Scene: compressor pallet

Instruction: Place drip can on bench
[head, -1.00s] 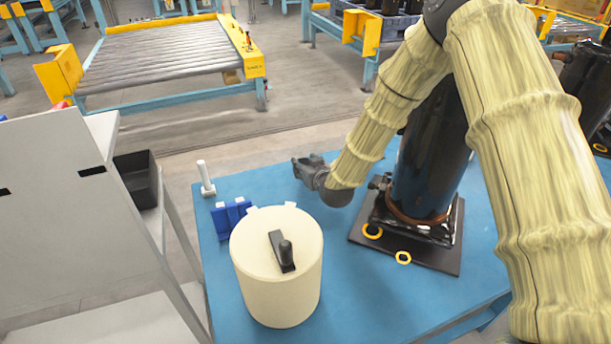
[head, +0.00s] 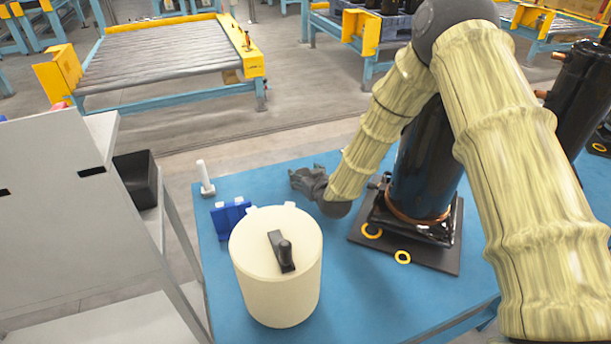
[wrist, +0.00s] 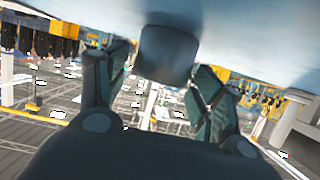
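A large cream can (head: 277,262) with a black handle on its lid stands upright on the blue bench (head: 350,300); whether it is the drip can is unclear. My gripper (head: 301,179) is low over the bench behind the can, apart from it, its fingers toward the left. In the wrist view my gripper (wrist: 160,82) has its two fingers apart. A short dark grey cylinder (wrist: 168,54) shows between the fingertips, against a pale blue surface (wrist: 250,30). I cannot tell whether the fingers grip it. In the head view it cannot be made out.
A black compressor (head: 420,175) stands on a dark plate right of my gripper, with yellow rings (head: 402,257) beside it. A blue holder (head: 231,216) and a white post (head: 205,180) stand at the bench's left edge. A grey cart (head: 70,220) is at left.

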